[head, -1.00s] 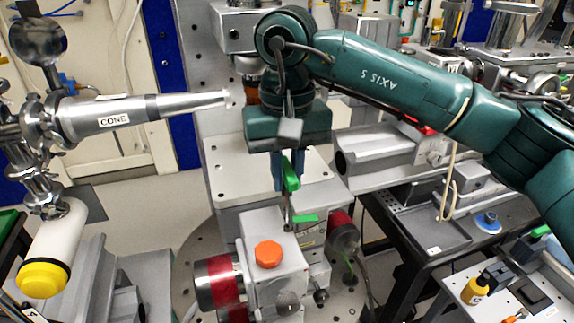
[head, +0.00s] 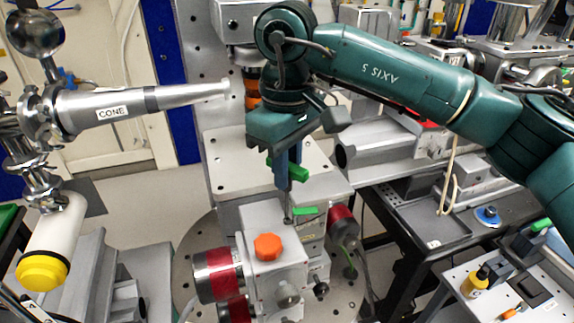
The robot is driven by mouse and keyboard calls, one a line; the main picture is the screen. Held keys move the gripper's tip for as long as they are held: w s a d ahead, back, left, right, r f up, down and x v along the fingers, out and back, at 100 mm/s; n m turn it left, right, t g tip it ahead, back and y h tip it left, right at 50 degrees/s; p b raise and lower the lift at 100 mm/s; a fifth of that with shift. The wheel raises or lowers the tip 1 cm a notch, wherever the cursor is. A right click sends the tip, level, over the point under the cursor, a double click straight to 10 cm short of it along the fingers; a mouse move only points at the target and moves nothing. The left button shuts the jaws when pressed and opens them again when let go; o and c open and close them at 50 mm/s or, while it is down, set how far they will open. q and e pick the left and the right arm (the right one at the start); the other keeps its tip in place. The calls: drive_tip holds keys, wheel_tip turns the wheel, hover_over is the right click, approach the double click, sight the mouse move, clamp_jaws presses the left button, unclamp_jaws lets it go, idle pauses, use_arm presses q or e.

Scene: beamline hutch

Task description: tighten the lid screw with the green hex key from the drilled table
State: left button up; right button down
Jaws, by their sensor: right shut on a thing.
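My right gripper (head: 288,184) is shut on the green hex key (head: 297,172), above the grey box (head: 258,215) with an orange knob (head: 268,246). A thin dark shaft runs down below the fingers to the back right part of the box top. A small flat green piece (head: 305,211) lies beside the shaft's lower end. The lid screw is too small or hidden to make out, so I cannot tell whether the key sits in it. The drilled table (head: 466,312) is at the lower right. My left gripper is not in view.
A steel cone (head: 155,102) labelled CONE points in from the left, level with my right wrist. A white cylinder with a yellow cap (head: 42,270) hangs at lower left. Red-banded cylinders (head: 218,275) flank the box. A yellow bottle (head: 474,285) stands on the drilled table.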

drive_tip(key=shift+n, duration=0.3)
drive_tip(key=shift+m+b, duration=0.3)
drive_tip(key=shift+m, duration=1.1)
drive_tip(key=shift+f+b, duration=0.45)
drive_tip(key=shift+f, duration=0.1)
